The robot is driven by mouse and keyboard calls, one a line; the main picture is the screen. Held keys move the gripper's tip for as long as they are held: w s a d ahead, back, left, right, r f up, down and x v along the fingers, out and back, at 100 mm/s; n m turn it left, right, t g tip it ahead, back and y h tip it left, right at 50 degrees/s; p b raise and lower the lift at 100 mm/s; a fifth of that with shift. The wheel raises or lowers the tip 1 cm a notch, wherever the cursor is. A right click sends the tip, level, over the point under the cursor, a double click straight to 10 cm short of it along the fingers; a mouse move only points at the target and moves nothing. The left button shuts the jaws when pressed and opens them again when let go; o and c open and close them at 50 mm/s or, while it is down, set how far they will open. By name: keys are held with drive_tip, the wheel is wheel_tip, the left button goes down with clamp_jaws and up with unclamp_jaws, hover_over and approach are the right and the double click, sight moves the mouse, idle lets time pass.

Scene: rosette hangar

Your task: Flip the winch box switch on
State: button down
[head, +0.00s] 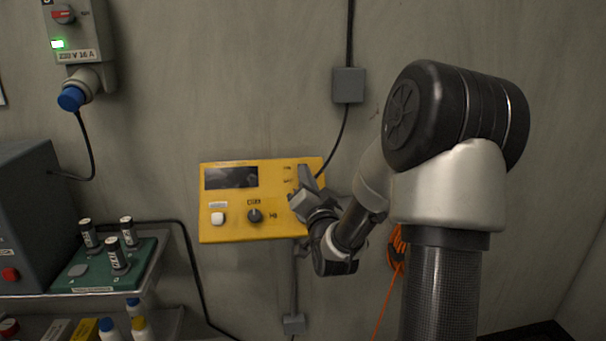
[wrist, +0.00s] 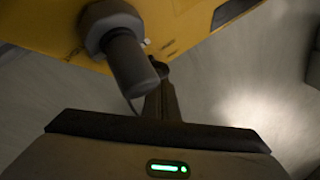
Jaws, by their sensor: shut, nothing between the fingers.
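The yellow winch box (head: 228,232) hangs on the wall in the head view, with a dark display, a white button and a black knob. My gripper (head: 306,188) is at its right end and covers part of that side. In the wrist view, a thick grey switch lever (wrist: 129,62) sticks out from a round collar on the yellow face. My gripper's shut fingers (wrist: 160,72) are just right of the lever's end, empty; whether they touch it is unclear. The lever cannot be told apart clearly from the gripper in the head view.
A grey junction box (head: 348,85) with a cable is above the winch box. An orange cable (head: 393,262) hangs to the right. A shelf with a green tray (head: 147,262) and a dark cabinet (head: 35,210) stand at left.

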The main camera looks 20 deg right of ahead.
drive_tip(key=shift+s+a+r+p, duration=0.2)
drive_tip(key=shift+s+r, duration=0.3)
drive_tip(key=shift+s, duration=0.15)
drive_tip(key=shift+s+a+r+p, duration=0.2)
drive_tip(key=shift+s+r, duration=0.25)
drive_tip(key=shift+s, duration=0.2)
drive_tip(key=shift+s+a+r+p, duration=0.15)
drive_tip(key=shift+s+r+p, duration=0.05)
drive_tip(key=shift+s+r, duration=0.4)
drive_tip(key=shift+s+f, duration=0.1)
